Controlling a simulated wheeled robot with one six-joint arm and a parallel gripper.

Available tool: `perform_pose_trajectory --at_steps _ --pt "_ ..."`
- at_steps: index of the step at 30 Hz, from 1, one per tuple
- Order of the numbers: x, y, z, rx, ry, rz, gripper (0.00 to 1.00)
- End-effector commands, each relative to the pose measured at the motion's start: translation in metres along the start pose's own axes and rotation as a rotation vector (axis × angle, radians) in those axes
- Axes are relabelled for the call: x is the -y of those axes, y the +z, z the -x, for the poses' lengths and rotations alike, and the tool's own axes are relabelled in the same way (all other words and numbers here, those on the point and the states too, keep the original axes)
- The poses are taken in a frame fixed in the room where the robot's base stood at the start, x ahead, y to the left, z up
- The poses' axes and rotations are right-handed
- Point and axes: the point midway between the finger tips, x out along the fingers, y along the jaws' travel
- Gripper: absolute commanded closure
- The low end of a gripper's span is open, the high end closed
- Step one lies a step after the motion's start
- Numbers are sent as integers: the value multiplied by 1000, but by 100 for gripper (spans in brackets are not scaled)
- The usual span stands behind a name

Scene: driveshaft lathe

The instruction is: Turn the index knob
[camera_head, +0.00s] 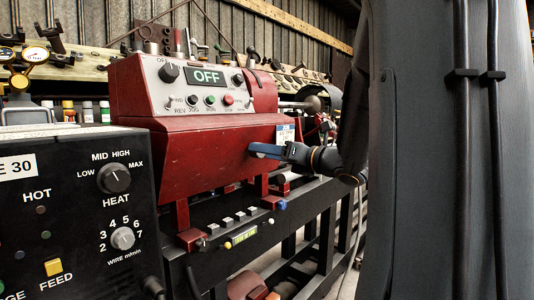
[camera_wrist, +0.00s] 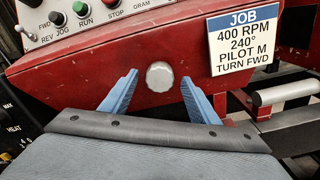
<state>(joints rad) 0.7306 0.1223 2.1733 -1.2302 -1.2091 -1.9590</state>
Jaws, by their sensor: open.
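A round silver knob (camera_wrist: 160,76), which I take to be the index knob, sits on the sloping front of the red lathe housing (camera_wrist: 60,85). No label or mark on it can be read. My gripper (camera_wrist: 158,85) is open, with one blue finger to the left of the knob and one to the right. Both fingers show a gap to it, and nothing is held. In the head view my gripper (camera_head: 254,151) is at the right end of the red housing (camera_head: 205,155), and the knob is hidden there.
A job card (camera_wrist: 238,42) right of the knob reads 400 RPM, 240°, PILOT M, TURN FWD. The control panel (camera_head: 165,90) above has a display (camera_head: 208,77) reading OFF. A black welder box (camera_head: 70,220) stands at left. Dark rails and a bar (camera_wrist: 285,92) lie at right.

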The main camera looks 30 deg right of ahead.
Motion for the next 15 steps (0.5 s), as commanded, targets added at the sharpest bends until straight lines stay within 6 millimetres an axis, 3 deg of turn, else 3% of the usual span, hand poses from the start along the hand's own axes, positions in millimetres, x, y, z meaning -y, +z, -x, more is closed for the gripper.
perform_pose_trajectory --at_steps 15 --pt "0 0 70 1 -2 0 45"
